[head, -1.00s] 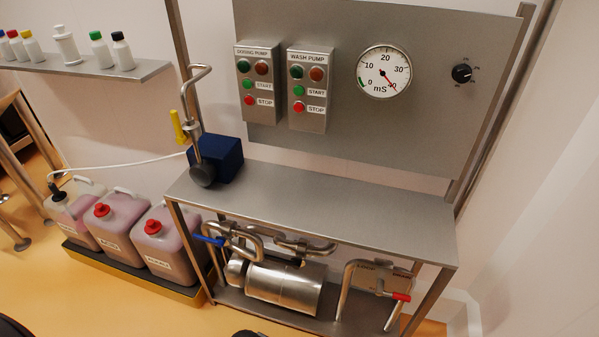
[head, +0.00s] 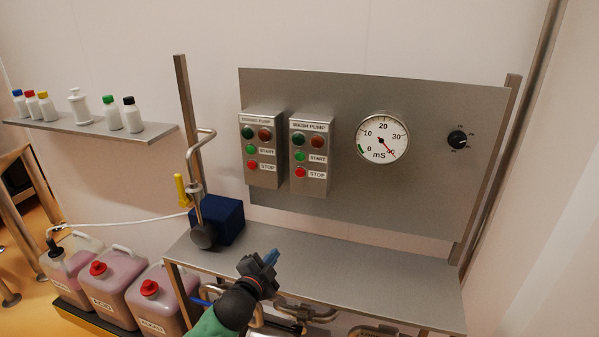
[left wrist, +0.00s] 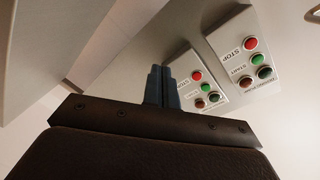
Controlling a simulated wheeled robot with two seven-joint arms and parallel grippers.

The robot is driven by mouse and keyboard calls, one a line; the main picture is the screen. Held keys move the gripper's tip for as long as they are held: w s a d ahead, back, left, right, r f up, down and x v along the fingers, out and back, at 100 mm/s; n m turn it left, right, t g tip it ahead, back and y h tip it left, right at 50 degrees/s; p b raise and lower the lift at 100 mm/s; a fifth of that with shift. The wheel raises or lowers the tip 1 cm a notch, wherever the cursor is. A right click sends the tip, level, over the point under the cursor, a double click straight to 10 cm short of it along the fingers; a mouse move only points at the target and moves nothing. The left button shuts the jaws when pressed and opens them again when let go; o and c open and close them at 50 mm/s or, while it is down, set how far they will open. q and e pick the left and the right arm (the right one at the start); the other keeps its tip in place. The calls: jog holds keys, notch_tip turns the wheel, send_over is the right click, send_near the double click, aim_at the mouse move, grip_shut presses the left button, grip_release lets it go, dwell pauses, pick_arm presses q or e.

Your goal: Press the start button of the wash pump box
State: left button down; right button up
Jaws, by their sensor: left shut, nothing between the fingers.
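The wash pump box (head: 311,155) is the right one of two grey boxes on the steel panel. Its green start button (head: 300,156) sits above the red stop button (head: 300,172), with a dark green and a dark red lamp at the top. My left gripper (head: 271,257) is shut and empty, over the front of the steel bench, below and in front of the boxes, apart from them. In the left wrist view the shut blue fingers (left wrist: 159,86) point towards the wash pump box (left wrist: 190,72) and cover part of it. My right gripper is not in view.
The dosing pump box (head: 262,150) hangs left of the wash pump box. A round gauge (head: 382,138) and a black knob (head: 457,138) are further right. A blue block (head: 222,219) and a bent steel pipe stand at the bench's left end. The bench top (head: 350,270) is otherwise clear.

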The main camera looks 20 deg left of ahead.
pick_arm(q)
jog(key=w+r+m+h, duration=0.4)
jog(key=r+m+h, duration=0.2)
jog(key=r+m, duration=0.3)
jog(key=w+r+m+h, duration=0.4)
jog(key=r+m+h, duration=0.3)
jog(key=r+m, duration=0.2)
jog(key=shift+w+d+r+h, duration=0.15)
jog(key=shift+w+r+h, duration=0.15)
jog(key=shift+r, duration=0.3)
send_near(300, 157)
jog(key=w+d+r, duration=0.2)
jog(key=d+r, duration=0.1)
jog(key=d, duration=0.1)
jog(key=shift+w+d+r, duration=0.2)
jog(key=shift+w+d, duration=0.05)
jog(key=shift+d, duration=0.1)
dwell(0.9)
jog(key=shift+w, duration=0.4)
